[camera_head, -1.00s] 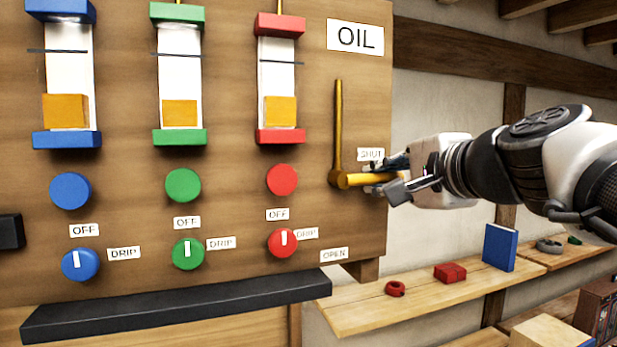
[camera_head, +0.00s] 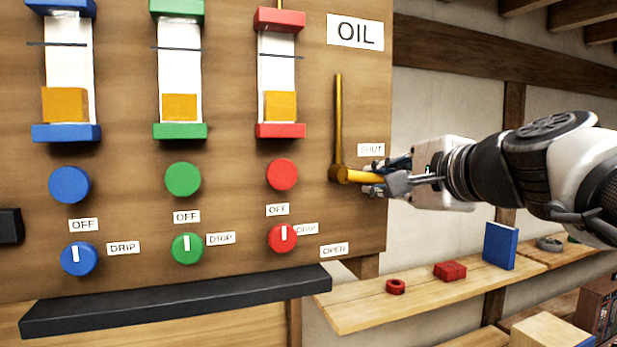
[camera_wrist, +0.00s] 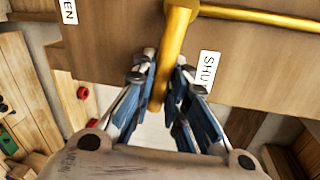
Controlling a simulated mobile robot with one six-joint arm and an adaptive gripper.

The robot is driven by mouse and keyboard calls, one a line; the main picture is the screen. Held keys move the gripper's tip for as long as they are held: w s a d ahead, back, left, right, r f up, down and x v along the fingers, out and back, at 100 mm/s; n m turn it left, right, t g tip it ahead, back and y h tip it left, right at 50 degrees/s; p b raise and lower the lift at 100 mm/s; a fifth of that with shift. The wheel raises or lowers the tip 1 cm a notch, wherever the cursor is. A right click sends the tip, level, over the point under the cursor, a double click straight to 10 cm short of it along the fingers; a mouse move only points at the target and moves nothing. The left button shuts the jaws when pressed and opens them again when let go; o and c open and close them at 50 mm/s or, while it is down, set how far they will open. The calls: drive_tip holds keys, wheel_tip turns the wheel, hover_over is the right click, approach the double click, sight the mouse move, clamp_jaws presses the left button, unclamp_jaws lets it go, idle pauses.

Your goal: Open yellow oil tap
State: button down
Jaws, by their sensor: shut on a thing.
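The yellow oil tap (camera_head: 355,176) is on the wooden panel below the "OIL" label (camera_head: 355,32). Its handle sticks out sideways from a yellow vertical pipe (camera_head: 338,120). The handle also shows in the wrist view (camera_wrist: 172,55), running down between the fingers. My gripper (camera_head: 378,178) is shut on the handle near its outer end, with blue-grey fingers on both sides in the wrist view (camera_wrist: 163,88). The handle lies close to the "SHUT" label (camera_head: 371,150). The "OPEN" label (camera_head: 334,250) is lower on the panel, clear of the handle.
Blue, green and red gauges with knobs, such as the red lower knob (camera_head: 283,238), fill the panel to the left. A black ledge (camera_head: 180,300) juts out below. A wooden shelf (camera_head: 430,303) with small red parts and a blue block (camera_head: 500,246) is under my arm.

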sight(337, 213)
drive_tip(key=f+m, duration=0.1)
drive_tip(key=a+f+m+y+b, duration=0.1)
drive_tip(key=m, duration=0.1)
drive_tip(key=shift+s+f+m, duration=0.15)
drive_tip(key=shift+f+m, duration=0.15)
drive_tip(key=shift+f, duration=0.05)
drive_tip(key=m, duration=0.1)
drive_tip(key=a+f+m+b, duration=0.1)
drive_tip(key=f+m+y, duration=0.1)
drive_tip(key=m, duration=0.1)
drive_tip(key=shift+s+a, duration=0.3)
drive_tip(key=shift+a, duration=0.05)
drive_tip(key=m, duration=0.1)
drive_tip(key=a+m, duration=0.1)
drive_tip(key=y+b, duration=0.1)
drive_tip(key=shift+s+a+f+m, duration=0.25)
drive_tip(key=shift+f+m, duration=0.1)
drive_tip(key=shift+m, duration=0.05)
drive_tip(key=shift+s+a+f+m+t, duration=0.15)
drive_tip(key=shift+a+m+t, duration=0.15)
drive_tip(key=shift+a+m, duration=0.45)
drive_tip(key=shift+d+m, duration=0.15)
drive_tip(key=shift+m, duration=0.1)
drive_tip(key=c, duration=1.6)
unclamp_jaws()
drive_tip(key=shift+o, duration=0.2)
